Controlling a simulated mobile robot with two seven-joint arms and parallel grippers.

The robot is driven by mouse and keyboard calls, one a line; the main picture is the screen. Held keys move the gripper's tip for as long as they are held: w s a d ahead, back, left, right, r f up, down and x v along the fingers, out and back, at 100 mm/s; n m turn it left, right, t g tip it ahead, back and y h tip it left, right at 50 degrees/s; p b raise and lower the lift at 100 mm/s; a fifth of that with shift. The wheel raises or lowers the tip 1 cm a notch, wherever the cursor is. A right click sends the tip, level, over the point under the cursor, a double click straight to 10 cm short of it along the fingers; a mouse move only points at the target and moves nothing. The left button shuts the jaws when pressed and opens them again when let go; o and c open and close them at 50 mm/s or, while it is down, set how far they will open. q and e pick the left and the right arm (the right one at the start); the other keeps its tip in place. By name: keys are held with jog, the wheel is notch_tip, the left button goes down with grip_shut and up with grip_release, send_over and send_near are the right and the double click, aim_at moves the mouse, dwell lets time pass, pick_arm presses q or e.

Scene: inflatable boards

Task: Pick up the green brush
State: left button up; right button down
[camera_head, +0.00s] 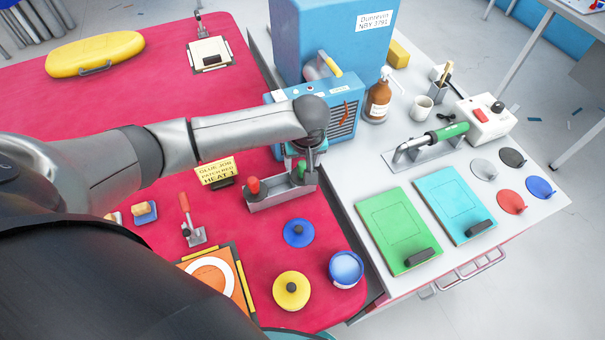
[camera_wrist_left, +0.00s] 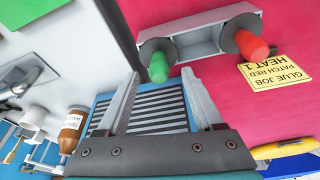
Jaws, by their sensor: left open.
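The green brush (camera_head: 301,166) stands in a grey metal tray (camera_head: 283,197) on the pink surface, mostly hidden by my gripper in the head view. In the left wrist view the green handle (camera_wrist_left: 158,68) points toward me, with a dark round collar behind it. A red-handled brush (camera_head: 254,186) stands in the same tray, and also shows in the left wrist view (camera_wrist_left: 250,45). My left gripper (camera_head: 308,166) is open at the tray. In the left wrist view its fingertips (camera_wrist_left: 161,76) lie either side of the green handle; I cannot tell whether they touch it.
A blue machine with a grille (camera_head: 343,122) stands close behind the gripper. A yellow card (camera_head: 214,172) stands left of the tray. A blue disc (camera_head: 299,232) lies in front. A brown bottle (camera_head: 378,97) and a green-handled tool (camera_head: 448,132) are on the white table.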

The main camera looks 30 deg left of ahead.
aim_at(303, 166)
pick_arm(q)
jog(key=x, duration=0.3)
jog(key=shift+f+b, duration=0.15)
jog(key=shift+b, duration=0.15)
grip_shut()
dwell(0.3)
